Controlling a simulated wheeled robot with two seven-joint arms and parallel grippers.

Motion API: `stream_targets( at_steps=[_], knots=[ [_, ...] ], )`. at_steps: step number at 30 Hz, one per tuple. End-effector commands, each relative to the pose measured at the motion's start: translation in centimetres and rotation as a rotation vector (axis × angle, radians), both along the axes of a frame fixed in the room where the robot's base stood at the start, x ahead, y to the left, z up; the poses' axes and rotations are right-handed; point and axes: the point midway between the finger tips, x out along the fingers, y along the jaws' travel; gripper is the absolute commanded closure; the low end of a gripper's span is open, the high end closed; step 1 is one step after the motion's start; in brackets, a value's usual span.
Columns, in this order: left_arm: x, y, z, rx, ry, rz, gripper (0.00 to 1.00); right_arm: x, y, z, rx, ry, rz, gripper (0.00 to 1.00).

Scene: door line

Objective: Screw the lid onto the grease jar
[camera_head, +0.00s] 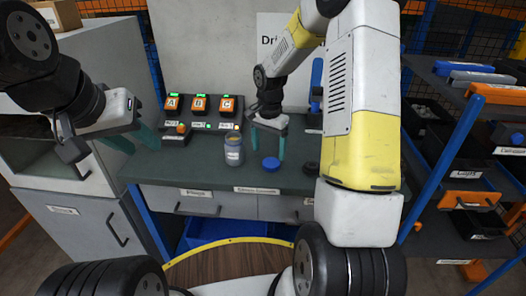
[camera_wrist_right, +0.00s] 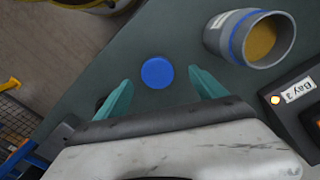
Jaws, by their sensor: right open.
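The grease jar (camera_head: 234,149) stands upright and uncovered on the dark green bench. In the right wrist view the open jar (camera_wrist_right: 250,38) shows a yellow-brown content and a blue band. The round blue lid (camera_head: 271,164) lies flat on the bench to the right of the jar. In the right wrist view the lid (camera_wrist_right: 157,73) is beyond and between the spread fingertips. My right gripper (camera_head: 268,153) is open and empty, pointing down above the lid. My left gripper (camera_head: 142,142) is at the left, away from the jar, its fingers apart with nothing between them.
A panel with bays A, B and C (camera_head: 200,104) stands behind the jar at the left. A small black round item (camera_head: 312,168) lies right of the lid. The bench (camera_head: 205,173) has free room in front of the jar. A shelf rack (camera_head: 455,150) stands at the right.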

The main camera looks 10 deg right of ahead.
Motion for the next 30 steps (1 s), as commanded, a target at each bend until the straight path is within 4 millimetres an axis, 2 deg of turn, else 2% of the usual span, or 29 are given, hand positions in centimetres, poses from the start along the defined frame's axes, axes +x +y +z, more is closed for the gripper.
stream_targets(
  at_steps=[8, 18, 30],
  knots=[
    [0.0, 0.0, 0.0, 0.000, 0.000, 0.000, 0.64, 0.0, -0.1, -0.3, 0.000, 0.000, 0.000, 0.20],
    [0.0, 0.0, 0.0, 0.000, 0.000, 0.000, 0.64, -0.1, -0.8, -4.8, 0.000, 0.001, 0.001, 0.20],
    [0.0, 0.0, 0.0, 0.000, 0.000, 0.000, 0.64, -0.1, -0.8, -5.1, 0.000, -0.001, 0.000, 0.20]
  ],
)
